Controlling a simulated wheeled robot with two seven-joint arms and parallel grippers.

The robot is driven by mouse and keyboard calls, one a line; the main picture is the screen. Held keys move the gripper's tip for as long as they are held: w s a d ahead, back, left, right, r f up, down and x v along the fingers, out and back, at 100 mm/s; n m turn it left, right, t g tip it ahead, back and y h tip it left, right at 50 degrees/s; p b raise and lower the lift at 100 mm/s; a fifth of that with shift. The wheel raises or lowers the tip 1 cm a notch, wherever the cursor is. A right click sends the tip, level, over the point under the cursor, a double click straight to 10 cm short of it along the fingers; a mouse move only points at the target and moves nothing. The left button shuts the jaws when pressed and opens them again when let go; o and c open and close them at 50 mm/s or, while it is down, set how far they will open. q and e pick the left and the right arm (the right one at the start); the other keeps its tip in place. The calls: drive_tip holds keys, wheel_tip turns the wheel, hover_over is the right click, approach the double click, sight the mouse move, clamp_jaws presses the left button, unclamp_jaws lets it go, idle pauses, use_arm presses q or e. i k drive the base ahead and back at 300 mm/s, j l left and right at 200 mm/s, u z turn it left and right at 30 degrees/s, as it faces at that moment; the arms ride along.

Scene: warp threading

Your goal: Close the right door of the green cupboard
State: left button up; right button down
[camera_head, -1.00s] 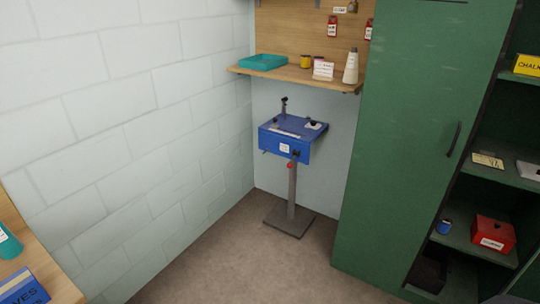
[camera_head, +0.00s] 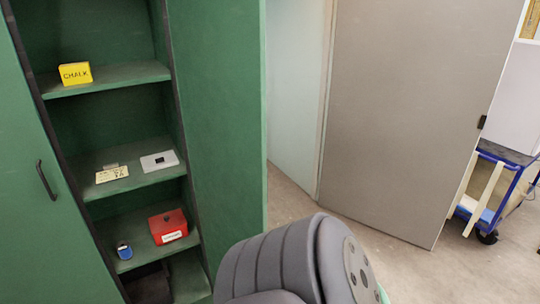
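The green cupboard (camera_head: 105,192) stands at the left, with its right half open and shelves showing inside. Its left door (camera_head: 22,210) is shut and has a dark upright handle (camera_head: 46,180). The right door (camera_head: 222,120) stands swung outward to the right of the shelves, as a broad green panel. No handle shows on it, and its lower part is hidden behind my grey arm. Neither gripper is in view.
The shelves hold a yellow chalk box (camera_head: 75,73), a card (camera_head: 112,173), a pale box (camera_head: 159,161), a red box (camera_head: 168,226) and a blue tin (camera_head: 124,251). A grey door panel (camera_head: 410,110) and a blue cart (camera_head: 490,190) are at the right. Some floor (camera_head: 295,195) is clear.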

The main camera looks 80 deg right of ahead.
sight(218, 46)
drive_tip(key=k+l+z, duration=0.3)
drive_tip(key=l, duration=1.15)
drive_tip(key=l+z, duration=0.25)
drive_tip(key=l, duration=1.15)
